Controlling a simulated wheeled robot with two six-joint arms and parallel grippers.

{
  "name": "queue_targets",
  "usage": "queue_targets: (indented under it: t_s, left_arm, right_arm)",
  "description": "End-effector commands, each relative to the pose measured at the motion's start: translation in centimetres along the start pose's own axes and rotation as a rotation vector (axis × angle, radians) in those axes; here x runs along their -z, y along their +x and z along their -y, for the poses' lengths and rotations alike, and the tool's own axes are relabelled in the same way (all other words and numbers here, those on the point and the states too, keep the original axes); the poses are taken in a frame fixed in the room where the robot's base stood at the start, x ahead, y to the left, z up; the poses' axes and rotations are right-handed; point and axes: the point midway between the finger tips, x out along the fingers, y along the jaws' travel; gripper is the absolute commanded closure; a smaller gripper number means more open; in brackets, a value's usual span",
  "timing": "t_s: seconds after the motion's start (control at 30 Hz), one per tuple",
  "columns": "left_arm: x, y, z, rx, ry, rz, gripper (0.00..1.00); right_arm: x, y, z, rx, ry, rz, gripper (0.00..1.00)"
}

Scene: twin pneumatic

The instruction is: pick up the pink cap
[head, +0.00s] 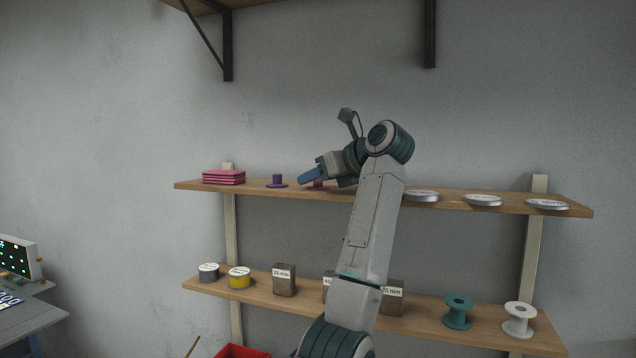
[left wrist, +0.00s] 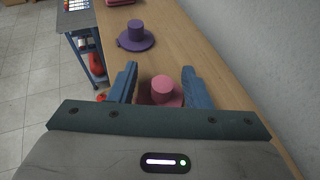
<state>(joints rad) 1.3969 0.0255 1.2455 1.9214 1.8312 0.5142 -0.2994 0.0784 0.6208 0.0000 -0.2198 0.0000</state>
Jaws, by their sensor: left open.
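The pink cap (left wrist: 162,90) stands on the upper wooden shelf, a short round knob on a wider brim. In the left wrist view it sits between the two blue fingers of my left gripper (left wrist: 160,86), apart from the left finger and close to the right one. In the head view my left gripper (head: 311,181) is at the shelf's height, and only a bit of the pink cap (head: 318,184) shows behind its fingers. The gripper is open. Part of the cap's brim is hidden by the gripper body in the left wrist view. My right gripper is not in view.
A purple cap (head: 277,180) stands left of the gripper on the upper shelf (head: 390,191), with folded pink cloths (head: 223,177) beyond it. Silver discs (head: 483,200) lie to the right. The lower shelf holds tins, labelled blocks and spools (head: 458,310). The wall is close behind.

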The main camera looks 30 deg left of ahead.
Motion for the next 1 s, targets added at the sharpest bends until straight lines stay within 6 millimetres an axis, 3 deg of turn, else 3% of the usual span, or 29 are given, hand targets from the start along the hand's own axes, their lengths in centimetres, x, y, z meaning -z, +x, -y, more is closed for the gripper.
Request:
queue_targets:
  t_s: [0.03, 0.23, 0.73, 1.0]
  left_arm:
    - [0.4, 0.2, 0.1, -0.003, 0.009, -0.004, 0.62]
    - [0.5, 0.2, 0.2, -0.003, 0.011, -0.005, 1.0]
    - [0.3, -0.1, -0.1, -0.003, 0.011, -0.005, 1.0]
    - [-2.7, -1.3, -0.2, -0.001, 0.006, -0.003, 1.0]
  right_arm:
    - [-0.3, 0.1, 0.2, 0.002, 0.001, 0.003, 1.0]
    - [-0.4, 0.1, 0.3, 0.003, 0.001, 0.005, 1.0]
    - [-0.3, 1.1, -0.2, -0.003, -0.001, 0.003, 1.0]
    - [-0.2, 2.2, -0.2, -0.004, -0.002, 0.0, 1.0]
